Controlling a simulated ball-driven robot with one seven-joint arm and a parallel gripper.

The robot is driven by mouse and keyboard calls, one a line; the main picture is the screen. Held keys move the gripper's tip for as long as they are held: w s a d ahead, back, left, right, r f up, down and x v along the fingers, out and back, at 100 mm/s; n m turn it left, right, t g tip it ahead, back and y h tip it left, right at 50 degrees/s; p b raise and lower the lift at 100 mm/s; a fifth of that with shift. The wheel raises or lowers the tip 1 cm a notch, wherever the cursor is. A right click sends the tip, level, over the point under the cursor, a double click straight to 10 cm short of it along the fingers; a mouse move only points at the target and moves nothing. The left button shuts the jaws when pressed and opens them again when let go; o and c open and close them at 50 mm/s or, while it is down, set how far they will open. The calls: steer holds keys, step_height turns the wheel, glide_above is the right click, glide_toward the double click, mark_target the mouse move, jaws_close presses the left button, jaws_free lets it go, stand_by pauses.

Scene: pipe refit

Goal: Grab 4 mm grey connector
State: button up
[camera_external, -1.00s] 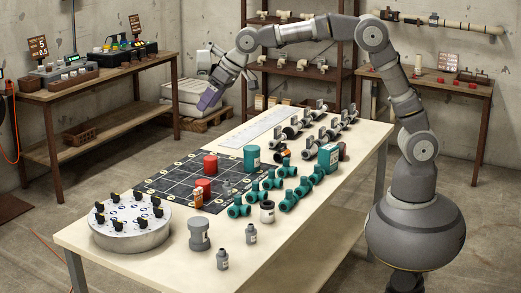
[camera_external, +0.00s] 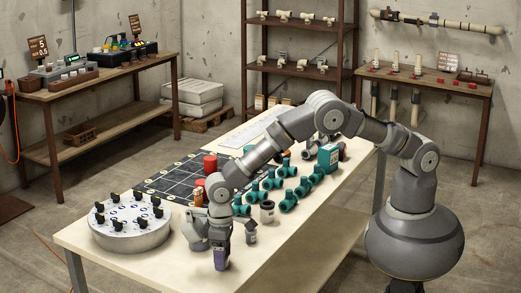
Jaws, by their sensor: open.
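Another small grey connector (camera_external: 251,234) stands upright just right of my gripper. A larger grey connector (camera_external: 192,236) stands to the left, partly covered by my wrist. Size labels are too small to read, so I cannot tell which is 4 mm.
A round silver disc with black knobs (camera_external: 132,232) sits at the table's left. Several teal fittings (camera_external: 288,201) and a grey-white ring (camera_external: 267,213) stand behind my gripper. A dark grid mat (camera_external: 165,187) with red cylinders (camera_external: 210,164) lies further back. The near right tabletop is clear.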

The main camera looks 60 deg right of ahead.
steer(key=shift+f, duration=0.35)
steer(key=shift+r, duration=0.15)
steer(key=shift+c, duration=0.2)
steer(key=c, duration=1.1)
